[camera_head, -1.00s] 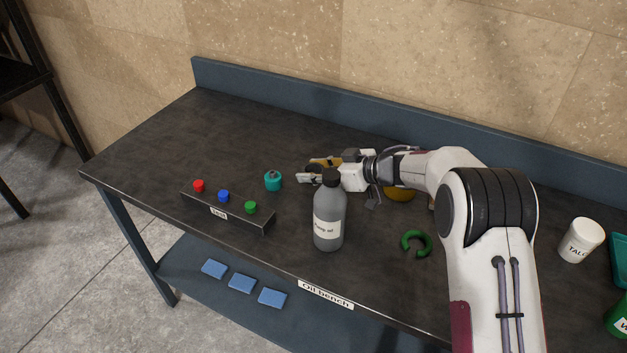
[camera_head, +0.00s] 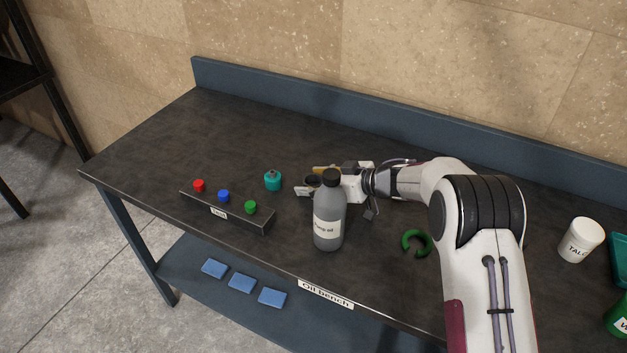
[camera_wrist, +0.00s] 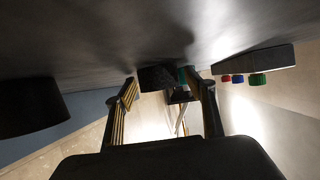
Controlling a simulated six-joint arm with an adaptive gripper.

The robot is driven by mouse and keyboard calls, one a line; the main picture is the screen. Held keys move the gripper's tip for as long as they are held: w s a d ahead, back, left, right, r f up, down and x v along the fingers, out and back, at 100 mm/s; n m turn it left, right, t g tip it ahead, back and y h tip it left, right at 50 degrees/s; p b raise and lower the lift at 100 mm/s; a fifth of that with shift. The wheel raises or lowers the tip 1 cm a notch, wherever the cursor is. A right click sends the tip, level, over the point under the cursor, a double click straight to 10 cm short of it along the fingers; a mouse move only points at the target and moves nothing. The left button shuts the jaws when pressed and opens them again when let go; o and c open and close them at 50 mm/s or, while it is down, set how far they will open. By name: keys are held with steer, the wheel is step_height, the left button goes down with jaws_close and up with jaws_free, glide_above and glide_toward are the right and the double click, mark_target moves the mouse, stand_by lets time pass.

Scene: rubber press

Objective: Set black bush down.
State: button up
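The black bush (camera_head: 312,180) shows as a dark ring between the two fingers of my gripper (camera_head: 309,183), low over the bench. The bench surface (camera_wrist: 120,45) fills the top of the wrist view, close to the bush. I cannot tell whether the bush touches it. The grey pump oil bottle (camera_head: 328,225) stands in front and hides part of my gripper in the head view.
A dark block with red, blue and green knobs (camera_head: 235,214) lies further left. A green open ring (camera_head: 416,243) and a talc tub (camera_head: 581,240) are to the right. The back left of the bench is clear.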

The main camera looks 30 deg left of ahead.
steer(key=shift+r, duration=0.2)
steer(key=v, duration=1.2)
steer(key=shift+w+r, duration=0.1)
stand_by(0.9)
